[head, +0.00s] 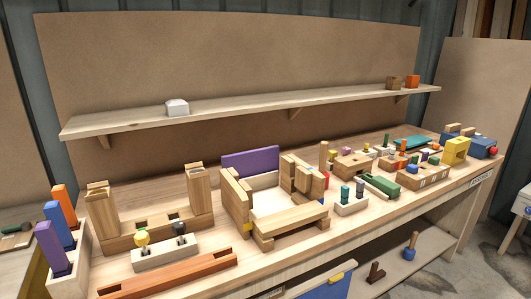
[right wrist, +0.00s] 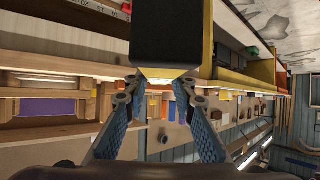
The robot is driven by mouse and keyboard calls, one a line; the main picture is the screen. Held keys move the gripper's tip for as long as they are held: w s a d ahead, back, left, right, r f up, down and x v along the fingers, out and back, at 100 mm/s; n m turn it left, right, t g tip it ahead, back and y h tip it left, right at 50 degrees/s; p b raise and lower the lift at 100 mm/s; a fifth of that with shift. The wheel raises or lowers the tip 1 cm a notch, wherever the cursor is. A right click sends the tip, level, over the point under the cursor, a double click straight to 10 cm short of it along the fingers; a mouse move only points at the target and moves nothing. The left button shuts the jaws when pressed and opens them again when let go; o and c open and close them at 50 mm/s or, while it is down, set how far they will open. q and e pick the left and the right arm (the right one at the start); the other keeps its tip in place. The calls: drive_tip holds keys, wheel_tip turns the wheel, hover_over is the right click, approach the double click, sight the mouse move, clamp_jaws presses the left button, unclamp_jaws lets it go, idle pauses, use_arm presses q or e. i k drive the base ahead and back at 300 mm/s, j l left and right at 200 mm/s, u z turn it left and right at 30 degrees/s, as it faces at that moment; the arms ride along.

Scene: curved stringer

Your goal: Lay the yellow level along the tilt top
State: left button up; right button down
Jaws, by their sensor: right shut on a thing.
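In the right wrist view my right gripper (right wrist: 160,88) is shut on a dark block with yellow edges, which looks like the yellow level (right wrist: 166,40). The blue fingers pinch its near end, and it extends toward the top of the view. Its far end is cut off. Neither gripper shows in the head view. I cannot tell for certain which piece is the tilt top. A wooden frame with a purple panel (head: 250,162) stands mid-bench, and the panel also shows in the right wrist view (right wrist: 47,107).
The workbench (head: 345,232) holds several wooden fixtures, with a yellow block (head: 456,150) at the far right. A long reddish wooden channel (head: 168,275) lies along the front. A wall shelf (head: 250,106) runs behind, carrying a white block (head: 177,107). The bench is crowded; its front edge has some bare room.

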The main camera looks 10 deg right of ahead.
sight(414, 139)
drive_tip(key=i+l, duration=0.15)
drive_tip(key=l, duration=0.3)
drive_tip(key=i+l+u, duration=0.15)
drive_tip(key=l, duration=0.35)
drive_tip(key=i+l, duration=0.1)
drive_tip(key=l, duration=0.35)
drive_tip(key=i+l+u, duration=0.1)
drive_tip(key=l, duration=0.4)
drive_tip(key=i+l, duration=0.1)
drive_tip(key=l, duration=0.4)
drive_tip(key=i+u, duration=0.05)
